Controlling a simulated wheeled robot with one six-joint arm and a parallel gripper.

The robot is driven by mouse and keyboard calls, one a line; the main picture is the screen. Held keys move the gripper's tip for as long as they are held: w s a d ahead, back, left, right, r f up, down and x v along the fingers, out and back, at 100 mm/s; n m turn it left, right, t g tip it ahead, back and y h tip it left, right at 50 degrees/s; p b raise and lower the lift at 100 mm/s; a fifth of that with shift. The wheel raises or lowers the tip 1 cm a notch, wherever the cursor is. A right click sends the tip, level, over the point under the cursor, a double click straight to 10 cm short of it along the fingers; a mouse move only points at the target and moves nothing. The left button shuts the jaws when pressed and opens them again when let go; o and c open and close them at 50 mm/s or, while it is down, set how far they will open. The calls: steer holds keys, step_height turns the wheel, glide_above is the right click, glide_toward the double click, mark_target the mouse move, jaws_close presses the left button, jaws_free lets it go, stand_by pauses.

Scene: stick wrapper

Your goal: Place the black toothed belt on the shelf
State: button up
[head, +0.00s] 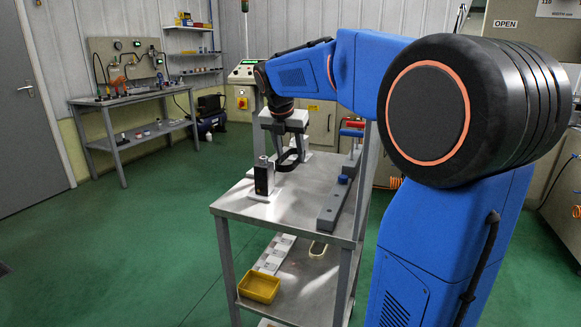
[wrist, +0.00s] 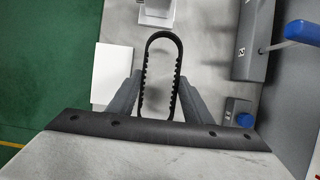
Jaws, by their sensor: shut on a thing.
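The black toothed belt (wrist: 149,75) is an upright-looking oval loop between my fingers in the wrist view, teeth facing inward. My gripper (wrist: 160,98) is shut on it, one grey finger on each side. In the head view the belt (head: 287,163) hangs at my gripper (head: 294,150), above the metal work table; I cannot tell if it touches anything below. The table has a lower shelf (head: 295,300), and wall shelves (head: 198,72) stand at the far back left. Which one the task names is not clear.
A black device (head: 263,177) on a white base stands near the belt on the table. A grey fixture (head: 333,205) with blue knobs lies to the right. The lower shelf holds a yellow bin (head: 259,287) and white cards (head: 276,254). A workbench (head: 130,98) stands back left; open green floor lies between.

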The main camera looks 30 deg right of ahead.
mark_target(292, 174)
steer(key=shift+f, duration=2.15)
steer(key=shift+f, duration=0.1)
steer(key=o, duration=1.1)
steer(key=shift+c, duration=0.2)
